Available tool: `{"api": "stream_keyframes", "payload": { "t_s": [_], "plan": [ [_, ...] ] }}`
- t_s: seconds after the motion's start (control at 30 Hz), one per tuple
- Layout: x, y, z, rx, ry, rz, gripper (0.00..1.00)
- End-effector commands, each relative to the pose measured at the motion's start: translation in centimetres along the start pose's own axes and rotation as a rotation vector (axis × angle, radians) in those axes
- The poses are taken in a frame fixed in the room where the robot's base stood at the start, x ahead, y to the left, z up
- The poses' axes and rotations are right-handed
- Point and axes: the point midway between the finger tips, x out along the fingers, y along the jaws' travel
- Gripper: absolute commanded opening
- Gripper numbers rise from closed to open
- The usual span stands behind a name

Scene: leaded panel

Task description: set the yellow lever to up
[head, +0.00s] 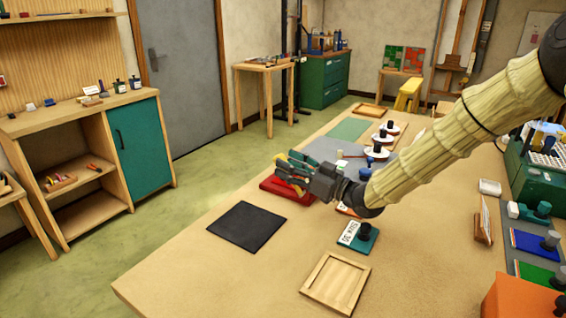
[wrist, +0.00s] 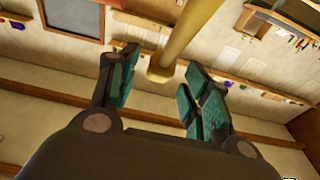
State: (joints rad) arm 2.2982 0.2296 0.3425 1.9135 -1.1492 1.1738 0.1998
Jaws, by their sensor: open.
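The yellow lever (wrist: 187,35) shows in the wrist view as a thick rod coming in from the top. Its blunt end reaches between the two teal finger pads. My gripper (wrist: 160,62) is open, with a pad on either side of the lever's end and gaps visible. In the head view my gripper (head: 291,167) is over a red base (head: 283,190) on the table. My fingers hide most of the lever there, so its exact position cannot be told.
A teal block with a white label (head: 358,236) and a wooden tray (head: 336,283) are nearer. Several white discs with dark knobs (head: 377,152) stand beyond. An orange box (head: 522,298) is at the right front.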

Motion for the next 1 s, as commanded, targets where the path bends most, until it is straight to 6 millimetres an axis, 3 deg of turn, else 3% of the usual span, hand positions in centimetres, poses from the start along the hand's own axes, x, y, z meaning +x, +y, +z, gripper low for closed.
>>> {"api": "stream_keyframes", "payload": {
  "t_s": [0.2, 0.43, 0.63, 0.93, 1.0],
  "plan": [
    [-4.2, 0.0, 0.0, 0.001, 0.000, 0.001, 0.48],
    [-7.6, 0.0, 0.0, 0.000, -0.001, 0.001, 0.48],
    [-8.9, -0.1, 0.1, 0.000, -0.001, -0.001, 0.48],
    [-9.1, -0.1, 0.1, 0.000, -0.001, -0.001, 0.48],
    [-9.0, 0.0, 0.1, 0.000, -0.001, 0.001, 0.35]
  ]
}}
